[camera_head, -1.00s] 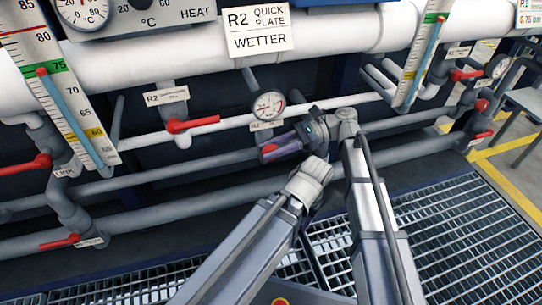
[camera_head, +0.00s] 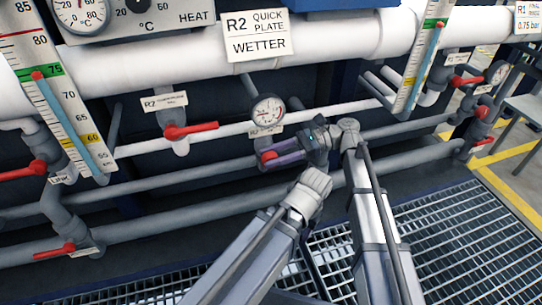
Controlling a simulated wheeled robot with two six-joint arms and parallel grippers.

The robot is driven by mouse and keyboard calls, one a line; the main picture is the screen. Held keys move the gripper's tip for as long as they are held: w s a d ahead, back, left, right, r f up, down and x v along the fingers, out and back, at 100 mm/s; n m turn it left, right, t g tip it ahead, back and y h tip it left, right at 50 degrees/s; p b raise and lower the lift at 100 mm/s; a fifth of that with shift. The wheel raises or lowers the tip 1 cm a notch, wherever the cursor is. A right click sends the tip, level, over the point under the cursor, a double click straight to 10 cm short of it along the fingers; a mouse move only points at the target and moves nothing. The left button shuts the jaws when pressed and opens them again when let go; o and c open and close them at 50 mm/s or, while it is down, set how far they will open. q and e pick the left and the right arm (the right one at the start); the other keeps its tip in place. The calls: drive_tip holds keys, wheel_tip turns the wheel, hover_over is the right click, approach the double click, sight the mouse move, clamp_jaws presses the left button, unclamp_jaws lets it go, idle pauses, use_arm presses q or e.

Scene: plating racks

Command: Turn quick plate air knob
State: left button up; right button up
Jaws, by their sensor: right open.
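A small red knob (camera_head: 268,156) sits on the pipework just below a round white-faced gauge (camera_head: 267,110), under the "R2 QUICK PLATE WETTER" sign (camera_head: 256,36). My right gripper (camera_head: 272,156) reaches it from the right. Its two purple-grey fingers are open, with their tips close around the knob; I cannot tell whether they touch it. The fingers partly hide the knob and its mount. A small label beside the gauge is too blurred to read fully. My left gripper is not in view.
A red lever (camera_head: 190,130) is on a white pipe to the left. More red levers (camera_head: 24,171) are at the far left and right. Thermometer scales (camera_head: 62,100) stand on both sides. Grey pipes run behind my gripper. Metal grating (camera_head: 465,235) covers the floor.

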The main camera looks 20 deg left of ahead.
sight(262, 161)
drive_tip(key=p+v, duration=0.1)
drive_tip(key=v, duration=0.6)
drive_tip(key=shift+d, duration=0.1)
drive_tip(key=a+h+p, duration=0.1)
drive_tip(key=p, duration=0.1)
drive_tip(key=s+a+r+t+p, duration=0.1)
drive_tip(key=p, duration=0.2)
drive_tip(key=shift+s+a+r+h, duration=0.2)
drive_tip(key=shift+s+r+h, duration=0.1)
drive_tip(key=shift+s+h, duration=0.1)
drive_tip(key=shift+a+f+p, duration=0.1)
drive_tip(key=shift+a+p, duration=0.1)
drive_tip(key=shift+p, duration=0.3)
drive_tip(key=shift+s+f+t+h, duration=0.1)
drive_tip(key=shift+f+t+h, duration=0.05)
drive_tip(key=shift+t+h, duration=0.15)
drive_tip(key=shift+s+a+f, duration=0.1)
drive_tip(key=shift+a+f, duration=0.1)
drive_tip(key=shift+f, duration=0.1)
drive_tip(key=b+x, duration=0.2)
drive_tip(key=x, duration=0.3)
drive_tip(key=shift+s+a+f+b, duration=0.2)
drive_tip(key=shift+a+b, duration=0.1)
drive_tip(key=shift+b, duration=0.05)
drive_tip(key=shift+x, duration=0.8)
drive_tip(key=shift+r, duration=0.1)
